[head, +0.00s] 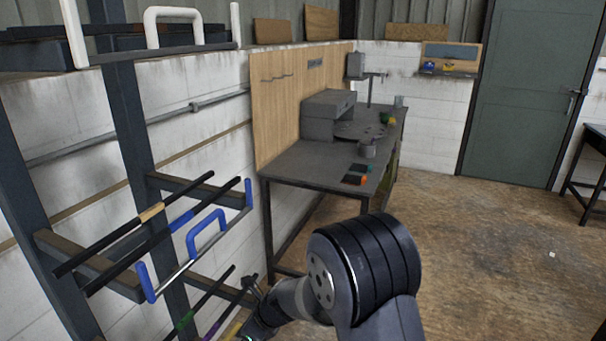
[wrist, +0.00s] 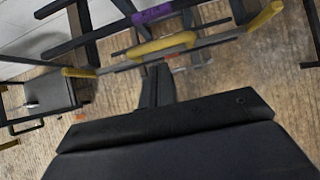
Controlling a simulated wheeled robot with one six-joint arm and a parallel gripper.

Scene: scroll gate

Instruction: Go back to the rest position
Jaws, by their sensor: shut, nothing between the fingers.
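My gripper (wrist: 157,72) is shut and empty, its dark fingers pointing at a yellow handle (wrist: 163,46) in the wrist view. The fingertips lie close to this handle; I cannot tell whether they touch. The handle belongs to a bar with yellow end pieces (wrist: 258,19). A dark rod with a purple band (wrist: 152,14) runs behind it. In the head view my gripper (head: 252,288) is low, beside the lower part of the rack (head: 120,120), partly cut off by the bottom edge.
A blue-handled bar (head: 206,236) rests on the rack's middle arms, and a white-handled one (head: 172,14) is at the top. Rods with green and purple bands lie below. A grey workbench (head: 310,165) stands behind.

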